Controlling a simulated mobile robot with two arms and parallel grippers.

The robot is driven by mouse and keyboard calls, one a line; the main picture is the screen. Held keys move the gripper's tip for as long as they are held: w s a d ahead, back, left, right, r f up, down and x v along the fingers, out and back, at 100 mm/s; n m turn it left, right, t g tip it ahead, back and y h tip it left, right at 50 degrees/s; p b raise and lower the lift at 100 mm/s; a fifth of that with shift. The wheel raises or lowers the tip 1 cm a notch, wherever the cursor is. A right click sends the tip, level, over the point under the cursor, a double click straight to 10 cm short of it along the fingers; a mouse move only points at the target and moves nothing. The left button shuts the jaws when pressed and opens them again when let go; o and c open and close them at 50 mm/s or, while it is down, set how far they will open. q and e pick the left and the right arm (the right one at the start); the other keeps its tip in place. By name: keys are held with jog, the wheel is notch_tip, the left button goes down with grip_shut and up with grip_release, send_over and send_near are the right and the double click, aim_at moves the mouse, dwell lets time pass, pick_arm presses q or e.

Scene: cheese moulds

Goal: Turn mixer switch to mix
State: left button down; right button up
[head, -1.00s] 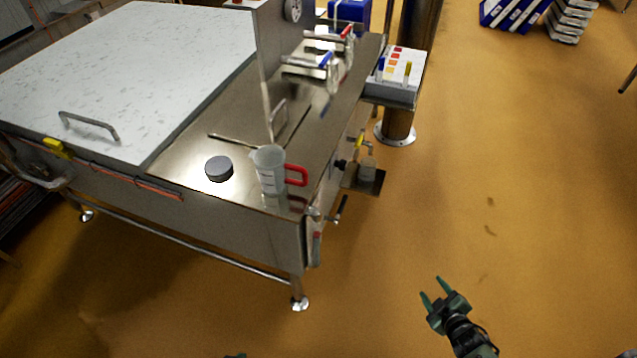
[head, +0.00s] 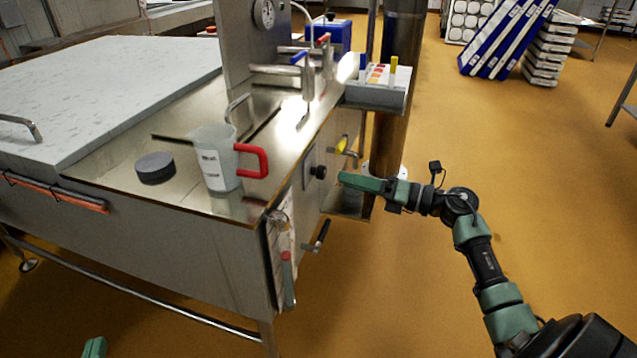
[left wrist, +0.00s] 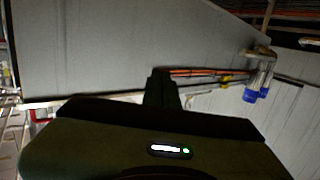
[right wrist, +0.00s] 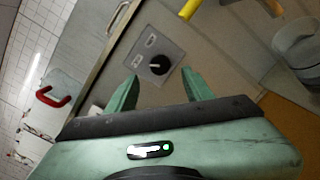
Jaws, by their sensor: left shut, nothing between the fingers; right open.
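The mixer switch (head: 318,172) is a black knob on a small metal plate on the end face of the steel vat. In the right wrist view the knob (right wrist: 160,64) shows on its grey plate, with small labels beside it. My right gripper (head: 345,178) is close to the knob and points at it. In the right wrist view its fingers (right wrist: 160,88) are open, with the knob beyond and between the tips, apart from them. My left gripper (head: 95,347) barely shows at the bottom left of the head view. In the left wrist view its fingers (left wrist: 160,85) are together and empty.
A measuring jug with a red handle (head: 215,165) and a dark round puck (head: 155,168) stand on the vat top. A yellow-handled valve (head: 345,145) is just beyond the switch. A black-handled lever (head: 318,237) is below.

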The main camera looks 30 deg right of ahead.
aim_at(325, 174)
jog(key=x, duration=0.6)
jog(key=shift+w+a+b, duration=0.1)
jog(key=shift+w+b, duration=0.1)
jog(key=shift+b, duration=0.15)
pick_arm(q)
jog(key=r, duration=0.1)
jog(key=r+t, duration=0.2)
jog(key=shift+w+d+r+h, duration=0.25)
jog(key=shift+d+h, duration=0.1)
jog(key=shift+h, duration=0.05)
pick_arm(e)
jog(key=shift+c, duration=0.3)
grip_shut()
